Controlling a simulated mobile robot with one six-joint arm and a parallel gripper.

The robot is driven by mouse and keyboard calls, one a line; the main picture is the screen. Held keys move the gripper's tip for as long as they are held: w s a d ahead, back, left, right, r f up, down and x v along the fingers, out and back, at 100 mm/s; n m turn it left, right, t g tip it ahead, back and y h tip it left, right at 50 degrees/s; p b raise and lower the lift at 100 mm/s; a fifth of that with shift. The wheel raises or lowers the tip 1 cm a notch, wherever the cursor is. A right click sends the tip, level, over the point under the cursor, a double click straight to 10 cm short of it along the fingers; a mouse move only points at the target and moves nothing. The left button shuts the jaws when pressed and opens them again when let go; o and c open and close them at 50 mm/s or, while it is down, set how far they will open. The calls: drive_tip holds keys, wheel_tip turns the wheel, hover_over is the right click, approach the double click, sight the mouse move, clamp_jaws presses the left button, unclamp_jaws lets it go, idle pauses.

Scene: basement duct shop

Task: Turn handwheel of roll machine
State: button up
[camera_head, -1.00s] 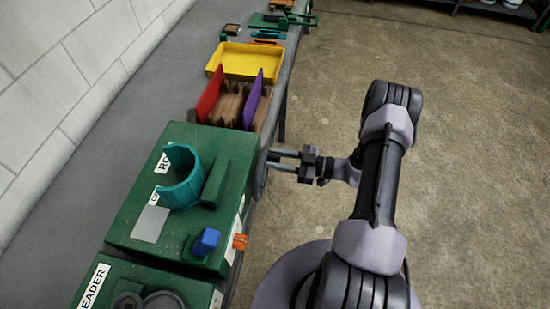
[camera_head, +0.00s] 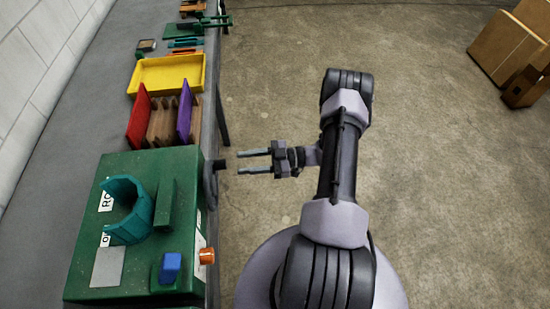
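The green roll machine (camera_head: 150,203) stands on the bench at the left, with a curved teal piece (camera_head: 128,215) on its top. Its dark handwheel (camera_head: 210,182) is on the side facing the floor, seen nearly edge-on, with a handle (camera_head: 219,164) sticking out to the right. My gripper (camera_head: 254,161) is to the right of the handwheel, pointing left at it. Its two fingers are apart with nothing between them. A gap shows between the fingertips and the handle.
A blue block (camera_head: 171,266) and an orange knob (camera_head: 206,256) are at the machine's near corner. A yellow tray (camera_head: 169,74) and a rack with red and purple panels (camera_head: 185,110) stand farther along the bench. Cardboard boxes (camera_head: 506,45) are at far right. The floor between is clear.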

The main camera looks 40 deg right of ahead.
drive_tip(key=v, duration=0.9)
drive_tip(key=shift+s+d, duration=0.15)
drive_tip(key=shift+d, duration=0.1)
drive_tip(key=w+a+r+n+g+h+b, duration=0.1)
drive_tip(key=a+r+n+g+h+b, duration=0.15)
drive_tip(key=a+r+n+g, duration=0.65)
drive_tip(key=w+a+r+n+g+h+b, duration=0.1)
drive_tip(key=a+r+n+h+b, duration=0.25)
drive_tip(key=n, duration=1.15)
drive_tip(key=s+a+r+n+t+h+b, duration=0.2)
drive_tip(key=s+a+n, duration=0.4)
drive_tip(key=n, duration=0.9)
drive_tip(key=s+a+r+n+t+h+b, duration=0.2)
drive_tip(key=s+a+r+n+t+h, duration=0.1)
drive_tip(key=n, duration=1.3)
drive_tip(key=s+a+r+h, duration=0.1)
drive_tip(key=s+a+r, duration=0.1)
drive_tip(key=s+a, duration=0.1)
drive_tip(key=shift+a+h+b, duration=0.3)
drive_tip(key=shift+a+b, duration=0.1)
drive_tip(key=shift+a, duration=0.35)
